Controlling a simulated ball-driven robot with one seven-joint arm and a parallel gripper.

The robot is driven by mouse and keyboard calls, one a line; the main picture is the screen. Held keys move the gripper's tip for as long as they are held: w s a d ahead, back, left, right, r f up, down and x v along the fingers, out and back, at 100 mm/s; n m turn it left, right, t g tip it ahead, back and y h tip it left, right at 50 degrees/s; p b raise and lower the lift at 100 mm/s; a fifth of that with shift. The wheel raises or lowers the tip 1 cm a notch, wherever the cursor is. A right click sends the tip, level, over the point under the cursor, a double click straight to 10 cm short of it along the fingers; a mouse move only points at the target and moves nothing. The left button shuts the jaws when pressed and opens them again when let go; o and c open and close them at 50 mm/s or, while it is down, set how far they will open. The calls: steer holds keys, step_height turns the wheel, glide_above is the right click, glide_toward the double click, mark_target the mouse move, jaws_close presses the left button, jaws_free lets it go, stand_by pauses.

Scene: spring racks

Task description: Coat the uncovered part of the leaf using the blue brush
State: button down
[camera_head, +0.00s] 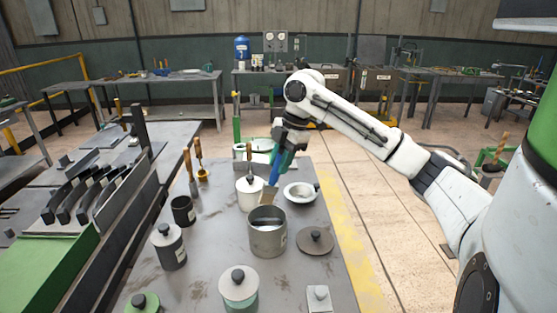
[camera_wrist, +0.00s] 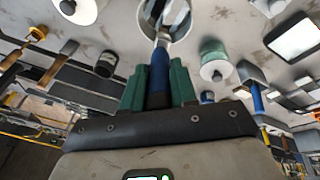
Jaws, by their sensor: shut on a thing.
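My gripper (camera_head: 281,158) is shut on the blue brush (camera_head: 274,168), its bristles hanging down above the open metal pot (camera_head: 267,240). In the wrist view, the green fingers of my gripper (camera_wrist: 158,80) close on the blue handle (camera_wrist: 160,70), and the brush's far end overlaps the pot (camera_wrist: 184,28). I cannot tell whether the bristles touch the pot's contents. Several dark curved spring leaves (camera_head: 89,197) stand in a rack at the left, apart from my gripper. Which leaf is partly uncovered, and its coating, are too small to tell.
The bench (camera_head: 205,270) also holds a white pot (camera_head: 250,196), a pale bowl (camera_head: 300,194), a loose round lid (camera_head: 315,241), a dark cup (camera_head: 183,211) and several lidded cans (camera_head: 239,287). Wooden-handled brushes (camera_head: 199,153) stand upright at its left edge.

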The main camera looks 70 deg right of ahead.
mark_target(277, 185)
steer(key=shift+s+f+b, duration=0.1)
steer(key=shift+f+b, duration=1.3)
steer(key=shift+f, duration=0.5)
step_height(277, 185, down, 7)
steer(key=b, duration=0.3)
steer(key=shift+b, duration=0.3)
steer(key=shift+r, duration=0.2)
steer(key=shift+r+p, duration=3)
steer(key=shift+r, duration=0.65)
steer(key=shift+r+p, duration=1.7)
steer(key=shift+r, duration=0.35)
steer(key=shift+s+f, duration=0.1)
